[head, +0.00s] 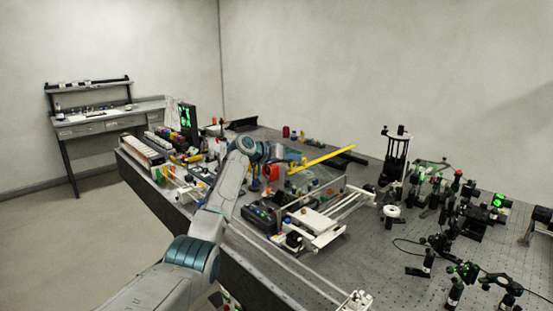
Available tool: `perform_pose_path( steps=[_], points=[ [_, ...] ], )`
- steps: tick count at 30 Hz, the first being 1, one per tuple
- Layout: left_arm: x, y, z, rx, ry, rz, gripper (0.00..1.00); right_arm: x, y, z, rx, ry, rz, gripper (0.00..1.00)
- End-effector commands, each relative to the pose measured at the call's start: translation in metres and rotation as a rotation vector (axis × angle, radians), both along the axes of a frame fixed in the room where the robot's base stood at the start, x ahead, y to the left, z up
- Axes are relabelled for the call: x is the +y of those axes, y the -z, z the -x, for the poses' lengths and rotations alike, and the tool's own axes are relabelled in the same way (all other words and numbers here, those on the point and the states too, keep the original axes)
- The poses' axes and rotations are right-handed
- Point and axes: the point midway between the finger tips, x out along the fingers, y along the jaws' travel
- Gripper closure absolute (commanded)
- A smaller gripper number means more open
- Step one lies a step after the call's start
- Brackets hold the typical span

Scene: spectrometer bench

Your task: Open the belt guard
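A long yellow bar (328,157) slants up to the right near the middle of the bench. It looks like the edge of the belt guard, and a clear panel (322,180) seems to lie below it. My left arm reaches in from the lower left. My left gripper (289,158) is at the left end of the yellow bar. The fingers are small and partly hidden by my wrist, so I cannot tell whether they touch the bar or are open. My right gripper is not in view.
A white-railed device (318,222) and a dark control box (262,216) stand in front of the bar. Optics posts (395,155) crowd the right side. Racks and bottles (140,150) fill the left end. A strip of perforated bench top (385,265) is bare at the front.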

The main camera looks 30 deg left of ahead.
Motion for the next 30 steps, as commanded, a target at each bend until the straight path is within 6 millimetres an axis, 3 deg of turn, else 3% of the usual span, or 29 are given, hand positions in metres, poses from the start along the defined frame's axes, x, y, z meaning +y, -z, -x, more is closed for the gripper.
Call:
perform_pose_path(
  steps=[9, 15, 30],
  points=[
    [0.029, -0.016, 0.047, -0.001, -0.003, -0.004, 0.69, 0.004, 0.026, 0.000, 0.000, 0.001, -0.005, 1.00],
    [0.040, -0.028, 0.068, -0.001, -0.002, -0.002, 0.69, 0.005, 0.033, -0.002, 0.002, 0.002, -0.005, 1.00],
    [0.043, -0.032, 0.074, 0.001, 0.000, -0.001, 0.69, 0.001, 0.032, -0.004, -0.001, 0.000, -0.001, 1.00]
  ],
)
